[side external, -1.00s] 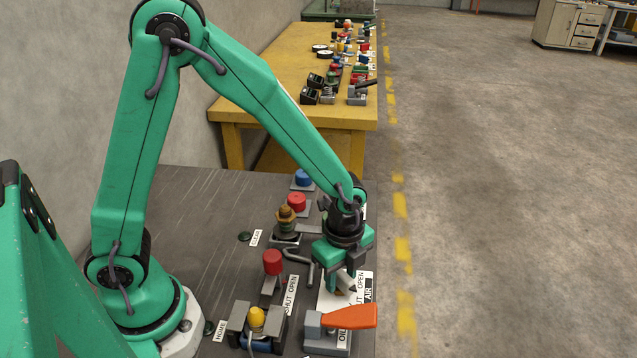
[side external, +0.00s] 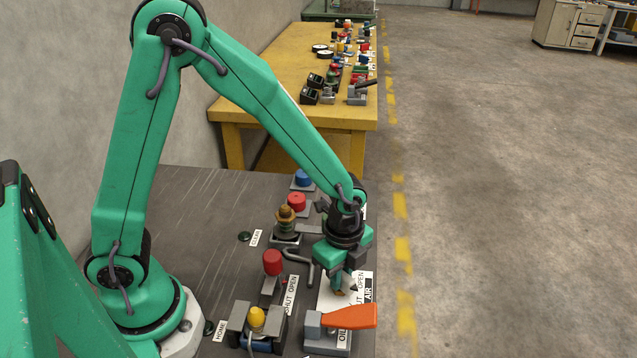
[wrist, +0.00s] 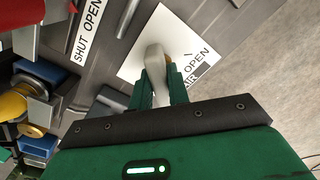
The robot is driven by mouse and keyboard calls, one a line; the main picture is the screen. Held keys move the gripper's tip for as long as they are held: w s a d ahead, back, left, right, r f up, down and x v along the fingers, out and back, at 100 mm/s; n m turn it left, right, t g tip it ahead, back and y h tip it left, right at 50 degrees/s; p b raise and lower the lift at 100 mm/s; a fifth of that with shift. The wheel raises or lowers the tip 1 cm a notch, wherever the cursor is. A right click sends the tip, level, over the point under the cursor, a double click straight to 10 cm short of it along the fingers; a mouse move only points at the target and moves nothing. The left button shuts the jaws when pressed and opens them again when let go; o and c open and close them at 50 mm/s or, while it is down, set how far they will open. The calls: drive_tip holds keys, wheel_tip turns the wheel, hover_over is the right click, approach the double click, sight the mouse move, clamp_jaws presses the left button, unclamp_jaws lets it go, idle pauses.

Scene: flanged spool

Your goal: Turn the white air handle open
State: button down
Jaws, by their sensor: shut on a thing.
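The white air handle (wrist: 155,60) is in the wrist view, above a white plate (wrist: 128,68) marked OPEN and AIR. My gripper (wrist: 159,80) is shut on the handle, with one green finger on each side of it. In the side view my gripper (side external: 345,284) points down over the same plate (side external: 326,299), beside the AIR label (side external: 368,290). The handle is mostly hidden there by the gripper.
An orange handle (side external: 348,316) by the OIL label stands just in front of my gripper. A red knob (side external: 272,262), a yellow knob (side external: 257,317) and a bent grey lever (side external: 300,262) are to the left. The floor at right is clear.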

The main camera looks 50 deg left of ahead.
drive_tip(key=n, duration=1.3)
drive_tip(key=shift+n, duration=2.1)
drive_tip(key=c, duration=1.3)
unclamp_jaws()
drive_tip(key=shift+c, duration=0.2)
drive_tip(key=shift+r, duration=0.15)
